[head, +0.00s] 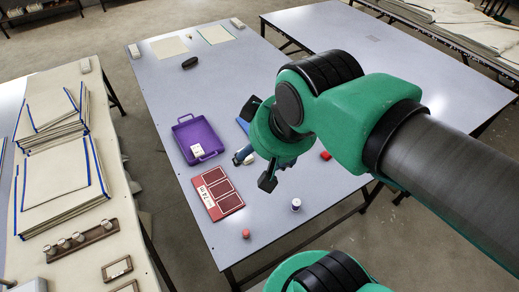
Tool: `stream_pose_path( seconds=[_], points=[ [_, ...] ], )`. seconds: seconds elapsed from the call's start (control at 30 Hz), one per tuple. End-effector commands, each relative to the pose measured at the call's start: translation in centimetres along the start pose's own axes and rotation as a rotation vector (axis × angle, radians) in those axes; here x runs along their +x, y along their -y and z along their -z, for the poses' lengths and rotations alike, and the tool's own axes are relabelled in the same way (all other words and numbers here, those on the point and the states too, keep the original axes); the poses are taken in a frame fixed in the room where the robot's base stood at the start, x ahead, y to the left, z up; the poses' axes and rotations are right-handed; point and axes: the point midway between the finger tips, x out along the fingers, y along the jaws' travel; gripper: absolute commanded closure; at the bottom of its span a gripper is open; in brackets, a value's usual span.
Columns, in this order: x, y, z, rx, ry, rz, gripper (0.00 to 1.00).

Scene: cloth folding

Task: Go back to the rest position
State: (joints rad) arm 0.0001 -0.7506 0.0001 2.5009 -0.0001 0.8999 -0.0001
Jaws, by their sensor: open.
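My green and black arm reaches in from the right in the head view. My gripper (258,145) is above the middle of the grey table (245,75), with its dark fingers spread apart. It is open and I see nothing held between the fingers. Part of the gripper is hidden behind my wrist. Two cloths, a cream one (169,47) and one with a teal edge (216,34), lie flat and apart at the far end of the table.
A purple tray (181,149), a red board (220,194), a white spool (295,205), a small red item (246,234), another red item (325,155) and a dark oval item (189,63) lie on the table. A side table (135,240) at left bears stacked cloths (58,105).

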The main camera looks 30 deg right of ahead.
Motion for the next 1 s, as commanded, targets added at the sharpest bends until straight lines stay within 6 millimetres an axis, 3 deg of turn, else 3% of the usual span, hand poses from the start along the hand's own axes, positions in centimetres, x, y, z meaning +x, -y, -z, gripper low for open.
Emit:
stream_pose_path(
  seconds=[0.27, 0.7, 1.0],
  points=[
    [0.7, 0.0, -0.3, 0.000, 0.000, 0.000, 0.32],
    [4.6, 0.0, -2.5, 0.000, 0.000, 0.000, 0.32],
    [4.6, 0.0, -2.4, 0.000, 0.000, 0.000, 0.32]
  ],
)
